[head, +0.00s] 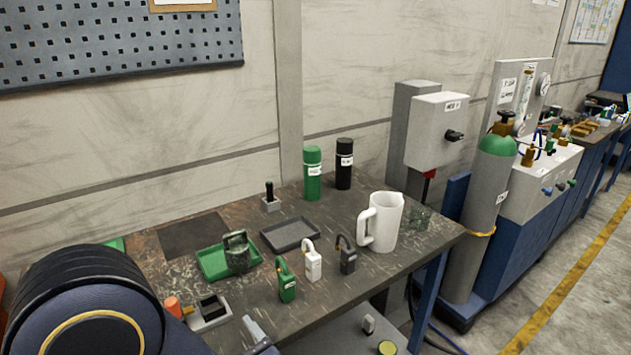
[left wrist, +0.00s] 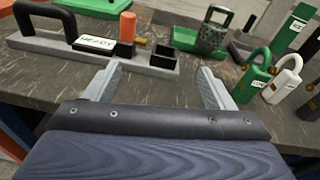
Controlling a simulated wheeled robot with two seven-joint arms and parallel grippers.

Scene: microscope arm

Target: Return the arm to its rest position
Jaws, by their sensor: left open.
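My left gripper (left wrist: 158,82) is open in the left wrist view, with two grey fingers spread over the dark worn tabletop (left wrist: 155,120) and nothing between them. One grey fingertip (head: 256,332) of it shows at the bottom of the head view, beside the bench's front edge. My dark left arm (head: 85,305) fills the lower left of that view. Just beyond the fingers is a grey base (left wrist: 60,45) with a black handle, a label, an orange cylinder (left wrist: 127,27) and a black square socket (left wrist: 163,57). No microscope is recognisable. My right gripper is not in view.
Green, white and black padlocks (head: 287,284) stand along the front. A white pitcher (head: 384,226), two bottles (head: 313,175) and a dark tray (head: 291,235) stand further back. A gas cylinder (head: 487,200) stands right.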

